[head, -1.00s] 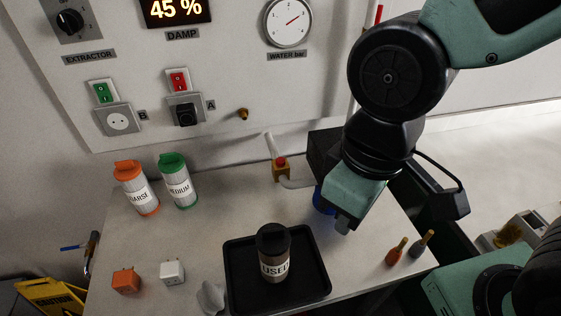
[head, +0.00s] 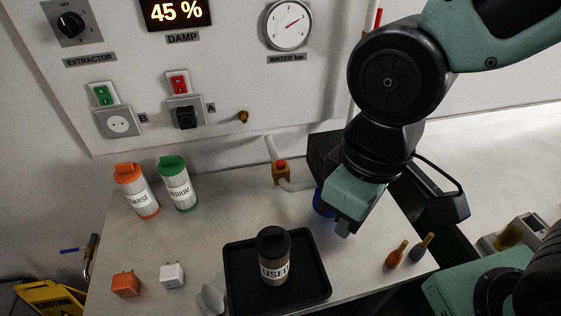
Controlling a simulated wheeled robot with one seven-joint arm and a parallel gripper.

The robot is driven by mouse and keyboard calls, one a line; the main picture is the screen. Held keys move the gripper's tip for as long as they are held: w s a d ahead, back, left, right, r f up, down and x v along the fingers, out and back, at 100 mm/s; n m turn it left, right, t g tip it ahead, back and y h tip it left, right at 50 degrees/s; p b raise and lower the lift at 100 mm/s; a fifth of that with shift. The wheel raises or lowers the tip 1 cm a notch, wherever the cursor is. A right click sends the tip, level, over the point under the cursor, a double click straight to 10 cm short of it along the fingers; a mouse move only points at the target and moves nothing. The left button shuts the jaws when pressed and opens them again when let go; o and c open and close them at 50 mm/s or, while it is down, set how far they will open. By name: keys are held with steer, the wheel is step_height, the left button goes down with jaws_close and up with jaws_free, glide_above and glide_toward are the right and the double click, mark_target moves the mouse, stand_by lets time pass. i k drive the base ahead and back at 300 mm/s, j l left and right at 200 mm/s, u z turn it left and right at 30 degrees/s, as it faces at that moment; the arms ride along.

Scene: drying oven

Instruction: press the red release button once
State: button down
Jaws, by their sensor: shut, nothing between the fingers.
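A small red button (head: 281,164) sits on top of a yellow-brown block (head: 281,177) on the pale pipe at the back of the bench. It looks like the release button, though no label is readable on it. My gripper (head: 342,230) points down over the bench, to the right of and nearer than the button, and apart from it. Its fingers are small in the view and look closed and empty. A blue round object (head: 323,203) is partly hidden behind my gripper.
A black tray (head: 238,302) holds a dark-lidded jar labelled USED (head: 275,260). Orange-lidded (head: 136,190) and green-lidded (head: 177,184) containers stand at the back left. Two plugs lie at the front left. A red switch (head: 178,82) is on the wall panel.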

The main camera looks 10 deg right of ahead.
mark_target(280, 164)
steer(key=k+j+u, duration=0.25)
steer(key=j, duration=0.6)
steer(key=j+u, duration=0.3)
steer(key=j, duration=0.5)
